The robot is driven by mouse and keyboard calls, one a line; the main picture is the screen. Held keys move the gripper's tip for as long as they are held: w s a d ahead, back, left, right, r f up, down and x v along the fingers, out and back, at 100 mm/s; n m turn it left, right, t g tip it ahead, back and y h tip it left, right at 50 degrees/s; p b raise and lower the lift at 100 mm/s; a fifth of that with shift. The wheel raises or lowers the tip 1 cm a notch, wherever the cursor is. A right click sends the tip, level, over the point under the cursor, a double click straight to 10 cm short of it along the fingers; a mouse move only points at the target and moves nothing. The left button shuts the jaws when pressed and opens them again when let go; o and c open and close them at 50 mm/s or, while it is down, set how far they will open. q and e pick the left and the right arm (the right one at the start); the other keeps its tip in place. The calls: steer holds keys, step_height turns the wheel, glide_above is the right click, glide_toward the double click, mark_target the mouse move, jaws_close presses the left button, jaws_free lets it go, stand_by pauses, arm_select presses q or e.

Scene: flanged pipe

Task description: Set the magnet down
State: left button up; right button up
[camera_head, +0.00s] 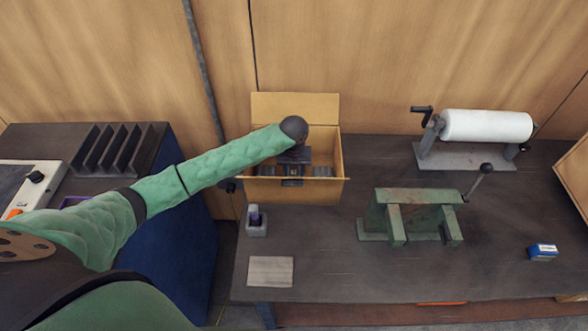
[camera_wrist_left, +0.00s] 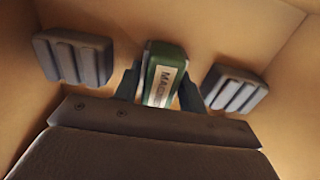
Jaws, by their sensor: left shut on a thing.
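The magnet (camera_wrist_left: 164,77) is a green block with a white label that begins "MA", seen in the left wrist view. My left gripper (camera_wrist_left: 161,88) is shut on it, with a dark finger on each side. In the head view my left gripper (camera_head: 292,181) points down inside the open cardboard box (camera_head: 318,191). Tan cardboard surrounds the magnet in the wrist view. I cannot tell whether the magnet touches the box floor. In the head view the magnet is mostly hidden by my gripper. My right gripper is not in view.
The box stands at the back left of the dark workbench (camera_head: 330,270). A small grey holder (camera_head: 256,229) and a light plate (camera_head: 270,271) lie in front. A green press (camera_head: 412,215), a white roll (camera_head: 486,126) and a blue box (camera_head: 543,252) stand right.

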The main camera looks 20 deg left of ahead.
arm_select(q)
steer(key=shift+f, duration=0.1)
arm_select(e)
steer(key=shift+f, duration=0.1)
arm_select(q)
steer(key=o, duration=1.3)
steer(key=shift+c, duration=0.2)
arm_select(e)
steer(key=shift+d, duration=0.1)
arm_select(q)
step_height(320, 180, up, 5)
steer(key=b, duration=0.3)
steer(key=shift+b, duration=0.35)
step_height(320, 180, up, 6)
steer(key=b, duration=0.3)
steer(key=shift+r, duration=0.65)
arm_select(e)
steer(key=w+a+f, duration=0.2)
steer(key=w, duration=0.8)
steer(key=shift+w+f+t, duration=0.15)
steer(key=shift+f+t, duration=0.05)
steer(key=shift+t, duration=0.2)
